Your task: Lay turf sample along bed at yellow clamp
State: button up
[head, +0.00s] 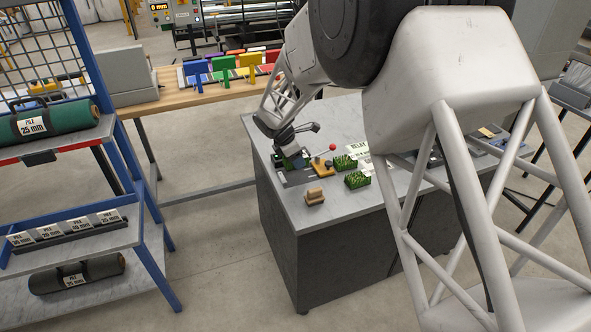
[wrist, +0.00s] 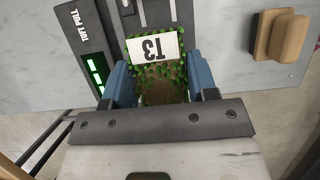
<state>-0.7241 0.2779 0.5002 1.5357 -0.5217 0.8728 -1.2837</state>
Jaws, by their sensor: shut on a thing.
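My gripper (wrist: 161,88) is shut on a green turf sample (wrist: 155,85) with brown backing, its blue fingers on either side. Its white label appears upside down and reads something like T3. In the head view my gripper (head: 287,156) is low over the grey cabinet top, beside a tuft pull device (wrist: 86,50) with lit green bars; contact under the sample cannot be told. The yellow clamp (head: 249,64) stands on the wooden bench (head: 172,103) behind, right of the green and blue clamps. Its bed is small and partly hidden.
Two more green turf samples (head: 356,180) lie on the cabinet top (head: 290,203), near a tan block (head: 315,197) and a red-knobbed lever (head: 332,147). A blue rack (head: 150,230) with rolls stands at left. Floor shows between the bench and cabinet.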

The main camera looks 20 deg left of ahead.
aim_at(296, 177)
jog(key=shift+f, duration=2.5)
jog(key=shift+f, duration=0.1)
jog(key=o, duration=1)
jog(key=shift+o, duration=0.2)
jog(key=v, duration=1.2)
